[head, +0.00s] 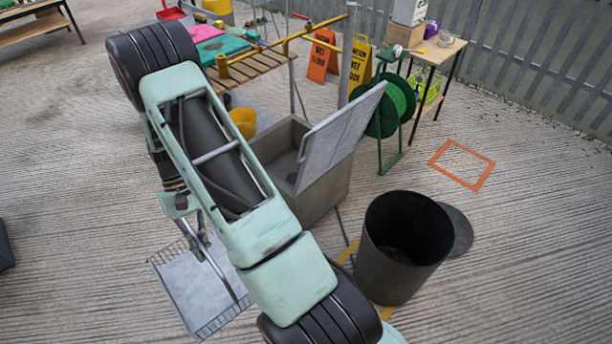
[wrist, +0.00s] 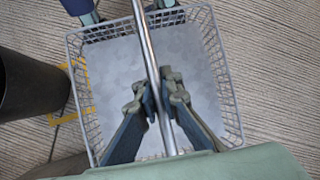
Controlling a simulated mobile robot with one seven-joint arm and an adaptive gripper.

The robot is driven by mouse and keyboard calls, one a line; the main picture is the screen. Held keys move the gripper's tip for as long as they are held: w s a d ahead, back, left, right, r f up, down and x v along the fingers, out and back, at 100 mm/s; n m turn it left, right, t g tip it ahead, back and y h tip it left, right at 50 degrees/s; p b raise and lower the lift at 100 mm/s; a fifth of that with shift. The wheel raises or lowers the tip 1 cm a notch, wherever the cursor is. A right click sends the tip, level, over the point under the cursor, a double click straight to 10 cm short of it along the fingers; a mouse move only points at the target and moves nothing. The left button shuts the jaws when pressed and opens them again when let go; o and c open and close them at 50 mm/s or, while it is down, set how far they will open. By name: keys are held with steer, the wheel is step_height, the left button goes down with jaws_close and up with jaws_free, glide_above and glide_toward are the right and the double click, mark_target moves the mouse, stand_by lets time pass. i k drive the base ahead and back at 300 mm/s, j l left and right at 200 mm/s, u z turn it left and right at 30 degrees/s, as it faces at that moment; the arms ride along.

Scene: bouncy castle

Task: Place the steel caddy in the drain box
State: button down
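The steel caddy (head: 190,290) is a wire-mesh basket with a flat grey floor and a long bar handle, at the lower left in the head view. In the wrist view the caddy (wrist: 105,70) fills the middle, with its handle running between my gripper's fingers (wrist: 160,95). The fingers are closed around the handle bar, and the caddy looks empty. In the head view my arm partly covers the caddy and the gripper. I cannot tell how far the caddy is above the ground. The drain box (head: 325,192) is a grey box with its lid (head: 340,125) raised, right of my arm.
A black bin (head: 400,265) stands right of my arm, in front of the drain box; it also shows in the wrist view (wrist: 25,85). A green hose reel (head: 392,105) stands behind the box. A slatted wooden bench (head: 250,72) is farther back. Open ground lies at left.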

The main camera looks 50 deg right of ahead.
mark_target(295, 178)
steer(key=i+j+z, duration=0.1)
steer(key=i+z, duration=0.3)
steer(key=i+j+z, duration=0.15)
steer(key=z, duration=0.25)
steer(key=i+j+z, duration=0.55)
steer(key=z, duration=0.3)
steer(key=i+j+z, duration=0.2)
steer(key=j, duration=0.25)
steer(key=j+z, duration=0.2)
steer(key=j, duration=0.2)
steer(key=i+j+z, duration=0.2)
steer(key=j, duration=0.3)
